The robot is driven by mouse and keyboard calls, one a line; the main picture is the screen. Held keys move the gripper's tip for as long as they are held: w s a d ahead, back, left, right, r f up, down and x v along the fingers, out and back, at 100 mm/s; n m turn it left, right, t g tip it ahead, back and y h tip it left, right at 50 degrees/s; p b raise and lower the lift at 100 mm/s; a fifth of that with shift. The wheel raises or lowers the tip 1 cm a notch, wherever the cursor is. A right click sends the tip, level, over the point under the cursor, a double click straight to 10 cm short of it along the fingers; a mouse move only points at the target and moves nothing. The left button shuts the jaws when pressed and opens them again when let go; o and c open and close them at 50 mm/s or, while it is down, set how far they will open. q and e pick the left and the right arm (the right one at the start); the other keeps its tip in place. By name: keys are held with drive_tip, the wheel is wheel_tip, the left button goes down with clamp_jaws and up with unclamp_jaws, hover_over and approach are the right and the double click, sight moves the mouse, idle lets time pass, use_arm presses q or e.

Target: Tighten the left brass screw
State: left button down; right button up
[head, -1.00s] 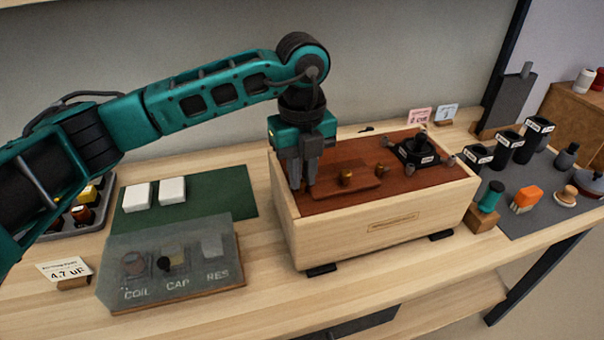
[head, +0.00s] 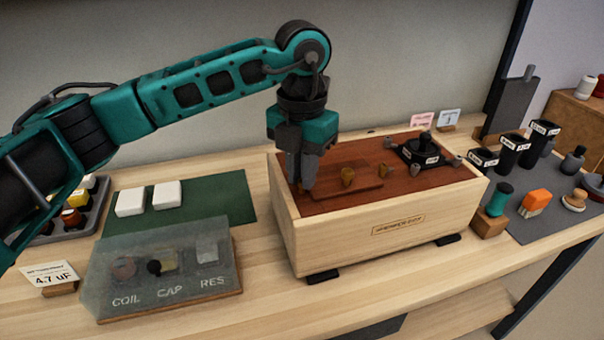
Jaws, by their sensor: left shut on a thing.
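My left gripper (head: 302,186) points down at the left end of this panel. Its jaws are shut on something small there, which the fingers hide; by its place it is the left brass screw. My right gripper is not in view.
A clear-covered board (head: 165,275) marked COIL, CAP and RES lies at front left. A green mat (head: 205,208) with two white blocks (head: 148,197) is behind it. A black knob unit (head: 420,152) sits on the panel's right. Black bins (head: 512,150) and brushes stand farther right.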

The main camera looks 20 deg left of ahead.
use_arm(q)
drive_tip(key=m, duration=0.3)
drive_tip(key=shift+b, duration=0.4)
drive_tip(key=m, duration=0.2)
drive_tip(key=shift+m+b, duration=0.3)
drive_tip(key=shift+b, duration=0.05)
drive_tip(key=m, duration=0.2)
drive_tip(key=shift+m+b, duration=0.3)
drive_tip(key=shift+m, duration=0.1)
drive_tip(key=m, duration=0.2)
drive_tip(key=shift+m, duration=0.3)
drive_tip(key=m+b, duration=0.1)
drive_tip(key=m, duration=0.1)
drive_tip(key=shift+m, duration=0.4)
drive_tip(key=m, duration=0.3)
drive_tip(key=shift+r+m, duration=0.1)
drive_tip(key=shift+m, duration=0.2)
drive_tip(key=m, duration=0.4)
drive_tip(key=shift+b, duration=0.3)
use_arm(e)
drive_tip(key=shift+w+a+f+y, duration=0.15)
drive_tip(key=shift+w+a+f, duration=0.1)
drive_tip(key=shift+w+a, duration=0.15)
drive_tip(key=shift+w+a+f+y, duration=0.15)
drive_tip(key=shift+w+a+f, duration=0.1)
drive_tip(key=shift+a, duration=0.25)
